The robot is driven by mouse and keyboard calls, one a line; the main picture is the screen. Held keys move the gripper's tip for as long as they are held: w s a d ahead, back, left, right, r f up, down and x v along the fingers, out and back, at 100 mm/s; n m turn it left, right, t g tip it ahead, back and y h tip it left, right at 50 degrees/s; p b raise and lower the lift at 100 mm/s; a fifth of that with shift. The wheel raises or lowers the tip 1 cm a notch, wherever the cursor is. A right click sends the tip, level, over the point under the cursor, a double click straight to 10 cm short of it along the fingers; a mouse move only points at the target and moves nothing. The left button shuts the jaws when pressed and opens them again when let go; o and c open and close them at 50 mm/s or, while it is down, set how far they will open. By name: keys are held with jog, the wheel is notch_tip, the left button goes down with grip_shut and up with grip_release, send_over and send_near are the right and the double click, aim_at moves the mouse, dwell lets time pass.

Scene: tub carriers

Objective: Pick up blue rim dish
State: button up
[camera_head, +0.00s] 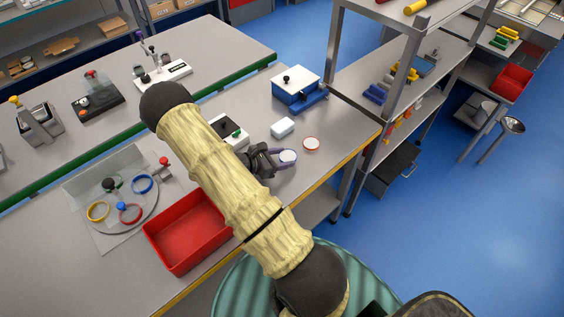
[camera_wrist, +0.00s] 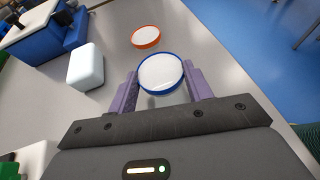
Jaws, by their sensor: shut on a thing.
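The blue rim dish (camera_wrist: 160,73) is round and white inside with a blue rim. It sits between the two purple fingers of my gripper (camera_wrist: 160,88) in the wrist view, and the fingers are shut on its sides. In the head view the dish (camera_head: 288,156) shows at the end of my gripper (camera_head: 284,157), over the grey table near its front edge. I cannot tell whether the dish still touches the table.
A dish with an orange-red rim (camera_head: 311,144) lies just beyond, close to the held dish. A white block (camera_head: 282,127) and a blue-and-white box (camera_head: 297,88) stand farther back. A red tub (camera_head: 188,232) is at the left. A shelf unit (camera_head: 404,75) stands at the right.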

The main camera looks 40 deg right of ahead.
aim_at(281, 159)
notch_tip(281, 159, up, 8)
jog(key=shift+f+b, duration=0.25)
jog(key=shift+b, duration=0.3)
jog(key=shift+w, duration=0.1)
